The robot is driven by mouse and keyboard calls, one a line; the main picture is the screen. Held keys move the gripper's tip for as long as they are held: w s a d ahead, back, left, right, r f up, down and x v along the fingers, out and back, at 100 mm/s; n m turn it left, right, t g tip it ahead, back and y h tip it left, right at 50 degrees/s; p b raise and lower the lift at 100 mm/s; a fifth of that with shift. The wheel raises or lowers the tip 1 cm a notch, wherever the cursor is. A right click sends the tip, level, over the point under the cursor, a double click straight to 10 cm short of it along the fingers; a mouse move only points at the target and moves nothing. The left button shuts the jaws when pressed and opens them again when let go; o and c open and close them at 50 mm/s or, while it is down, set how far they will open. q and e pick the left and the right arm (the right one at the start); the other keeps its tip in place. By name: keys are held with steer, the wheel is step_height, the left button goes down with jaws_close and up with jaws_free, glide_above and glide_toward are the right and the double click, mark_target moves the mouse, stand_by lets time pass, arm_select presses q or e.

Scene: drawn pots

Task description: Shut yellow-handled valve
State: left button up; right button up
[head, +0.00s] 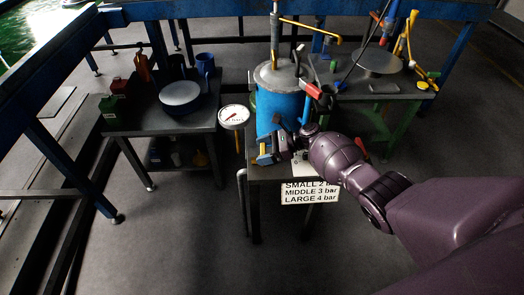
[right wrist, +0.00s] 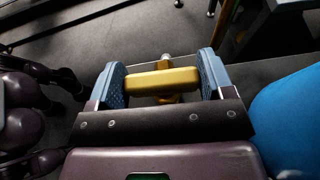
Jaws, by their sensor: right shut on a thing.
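The yellow valve handle (right wrist: 162,82) is a short bar lying crosswise between the blue-padded fingers of my right gripper (right wrist: 164,84) in the right wrist view. The pads close on its two ends. A small metal valve stem shows just beyond it. In the head view my right gripper (head: 267,153) is low at the front left of the blue tank (head: 280,113), and mostly hides the handle. My left gripper is in neither view.
A round gauge (head: 233,116) stands left of the tank. A red-handled lever (head: 312,89) is on its upper right. A sign (head: 310,192) listing bar values hangs in front. A side table (head: 150,122) holds a pan (head: 180,97) and cans at left.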

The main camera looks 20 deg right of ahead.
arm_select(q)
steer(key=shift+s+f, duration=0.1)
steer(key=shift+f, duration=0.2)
arm_select(e)
steer(key=shift+n+g, duration=0.3)
steer(key=shift+g, duration=0.1)
steer(key=o, duration=0.9)
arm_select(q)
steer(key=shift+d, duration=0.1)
arm_select(e)
steer(key=shift+d+r, duration=0.2)
steer(key=shift+d, duration=0.1)
arm_select(q)
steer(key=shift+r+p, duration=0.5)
steer(key=shift+p, duration=0.1)
arm_select(e)
steer(key=v, duration=1)
steer(key=shift+s+d+f, duration=0.1)
steer(key=shift+s, duration=0.05)
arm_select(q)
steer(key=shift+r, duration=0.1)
